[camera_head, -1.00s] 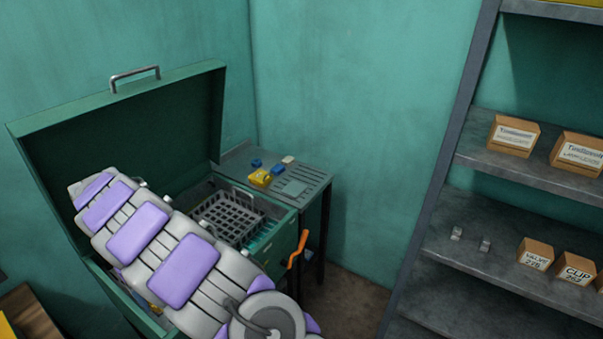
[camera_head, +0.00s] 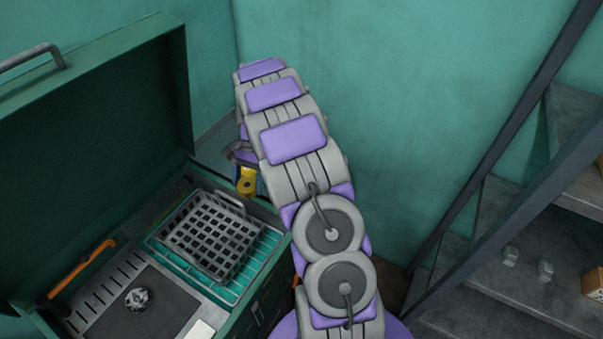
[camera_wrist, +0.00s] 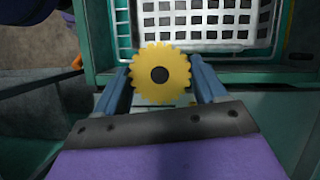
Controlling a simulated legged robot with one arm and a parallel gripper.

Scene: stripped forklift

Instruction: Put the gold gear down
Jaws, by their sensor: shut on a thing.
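The gold gear (camera_wrist: 160,90) is a toothed yellow disc with a dark centre hole. In the wrist view it sits between the blue fingers of my gripper (camera_wrist: 160,68), which is shut on it. In the head view a small part of the gear (camera_head: 247,181) shows with blue beside it, at the left side of my arm. In the wrist view the gear appears just below the grey basket (camera_wrist: 195,20) and over the green chest edge (camera_wrist: 105,75). I cannot tell its height above them.
The open green chest (camera_head: 262,290) holds the basket (camera_head: 205,238) on a teal rack, an orange-handled tool (camera_head: 82,268) and a dark round part (camera_head: 138,298) on a dark mat (camera_head: 165,312). My arm hides most of the side table. Grey shelves (camera_head: 520,285) stand at right.

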